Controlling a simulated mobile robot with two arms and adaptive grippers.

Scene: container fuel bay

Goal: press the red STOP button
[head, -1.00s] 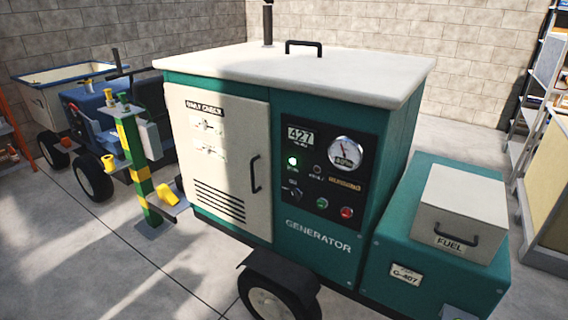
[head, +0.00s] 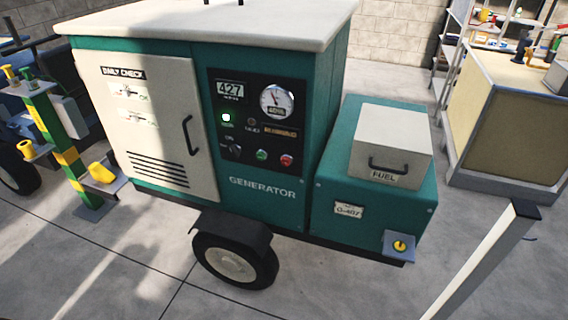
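The red STOP button (head: 286,160) is on the black control panel (head: 243,92) of the green generator (head: 262,190), at the panel's lower right. A green button (head: 262,155) sits just left of it. A dark knob (head: 235,149) is further left. Any lettering by the red button is too small to read. Neither of my grippers shows in the head view.
The generator stands on a wheel (head: 234,262). A fuel box (head: 392,143) juts out at its right. A green and yellow post (head: 55,140) stands left, and a pale post (head: 485,262) rises at front right. Concrete floor in front is open.

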